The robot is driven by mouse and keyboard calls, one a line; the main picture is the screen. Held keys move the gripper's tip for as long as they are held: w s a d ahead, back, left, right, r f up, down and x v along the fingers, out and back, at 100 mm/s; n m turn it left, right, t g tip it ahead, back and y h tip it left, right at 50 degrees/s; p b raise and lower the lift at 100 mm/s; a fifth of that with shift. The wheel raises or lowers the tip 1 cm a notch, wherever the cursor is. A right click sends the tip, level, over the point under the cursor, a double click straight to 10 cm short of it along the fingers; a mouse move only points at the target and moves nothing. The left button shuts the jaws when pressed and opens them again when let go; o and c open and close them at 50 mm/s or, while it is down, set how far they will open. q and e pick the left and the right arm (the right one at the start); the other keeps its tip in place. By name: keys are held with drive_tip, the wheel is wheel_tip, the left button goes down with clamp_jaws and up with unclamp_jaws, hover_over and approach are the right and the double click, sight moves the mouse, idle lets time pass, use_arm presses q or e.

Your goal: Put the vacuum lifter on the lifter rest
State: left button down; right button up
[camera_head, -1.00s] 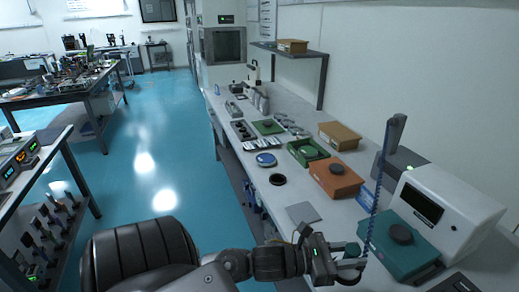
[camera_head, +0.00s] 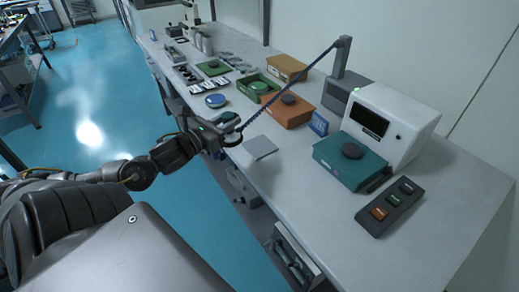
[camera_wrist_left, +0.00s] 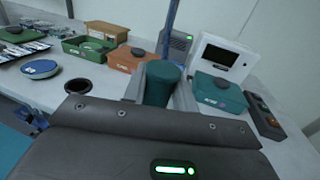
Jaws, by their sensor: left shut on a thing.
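The vacuum lifter is a dark green cylinder (camera_head: 230,117) on a blue coiled hose (camera_head: 285,88) that runs up to a grey post. My left gripper (camera_head: 222,128) is shut on it above the bench's front edge. In the left wrist view the lifter (camera_wrist_left: 162,84) is upright between the fingers, its lower end hidden. A black round ring or cup, which looks like the lifter rest (camera_head: 234,140), shows just beside the gripper, partly covered by it. In the left wrist view this rest (camera_wrist_left: 85,87) stands to the left of the lifter, apart from it. My right gripper is not in view.
A grey square plate (camera_head: 260,147) lies right of the rest. A blue dish (camera_head: 215,101), green tray (camera_head: 246,88), orange box (camera_head: 288,115) and teal box (camera_head: 345,170) stand around. A white instrument (camera_head: 400,118) and button box (camera_head: 388,210) are at right. The front right bench is clear.

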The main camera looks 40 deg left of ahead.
use_arm(q)
drive_tip(key=shift+a+r, duration=0.3)
drive_tip(key=shift+r, duration=0.05)
drive_tip(key=shift+w, duration=0.35)
drive_tip(key=w+f+p, duration=0.2)
drive_tip(key=w+f, duration=0.2)
drive_tip(key=w, duration=0.5)
hover_over(260, 146)
wheel_tip(260, 146, down, 6)
wheel_tip(260, 146, down, 3)
drive_tip(key=shift+w+a+r+p, duration=0.1)
drive_tip(key=shift+a+r+p, duration=0.1)
drive_tip(key=shift+p, duration=0.7)
drive_tip(key=shift+f, duration=0.2)
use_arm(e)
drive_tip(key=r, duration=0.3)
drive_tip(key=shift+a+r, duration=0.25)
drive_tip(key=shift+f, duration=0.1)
use_arm(q)
drive_tip(key=c, duration=1.1)
unclamp_jaws()
drive_tip(key=shift+f, duration=0.15)
drive_tip(key=shift+d, duration=0.1)
